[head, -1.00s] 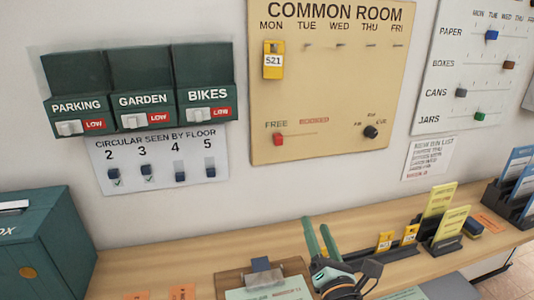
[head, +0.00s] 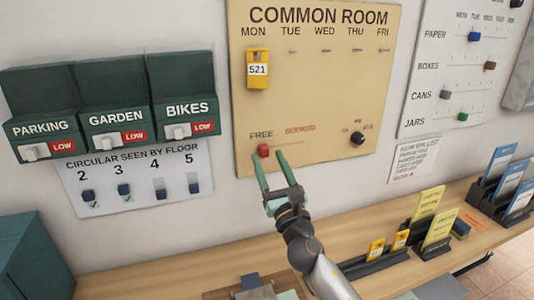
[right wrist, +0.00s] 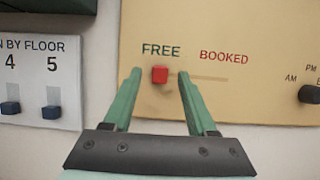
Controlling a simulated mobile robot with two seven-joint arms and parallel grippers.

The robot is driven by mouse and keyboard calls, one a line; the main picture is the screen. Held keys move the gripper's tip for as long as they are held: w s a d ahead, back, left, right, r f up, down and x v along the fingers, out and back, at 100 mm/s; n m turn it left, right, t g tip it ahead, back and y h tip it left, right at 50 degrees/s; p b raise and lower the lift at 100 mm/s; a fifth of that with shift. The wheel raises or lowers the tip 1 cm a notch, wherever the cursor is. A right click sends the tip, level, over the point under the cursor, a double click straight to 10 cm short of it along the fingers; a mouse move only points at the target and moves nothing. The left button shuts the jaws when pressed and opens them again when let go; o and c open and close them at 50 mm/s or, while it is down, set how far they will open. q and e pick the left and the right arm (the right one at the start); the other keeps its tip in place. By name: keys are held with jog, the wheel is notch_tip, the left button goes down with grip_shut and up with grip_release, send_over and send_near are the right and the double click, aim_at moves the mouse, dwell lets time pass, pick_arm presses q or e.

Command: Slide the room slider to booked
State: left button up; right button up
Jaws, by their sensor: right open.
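The room slider is a small red knob (head: 263,150) at the left end of a thin slot on the tan Common Room board (head: 330,100), under the word FREE. The red BOOKED label (head: 300,130) is up and to its right. My right gripper (head: 268,161) is open at the lower edge of the board, its green fingers pointing up at the knob. My left gripper is not in view.
A black dial (head: 357,138) sits right of the slot. The floor-switch panel (head: 140,180) and dark green boxes are to the left. The wooden counter below holds yellow cards (head: 437,228) in racks, and a clipboard.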

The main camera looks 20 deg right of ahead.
jog(key=shift+x, duration=1)
jog(key=shift+f, duration=0.1)
grip_shut()
dwell(0.7)
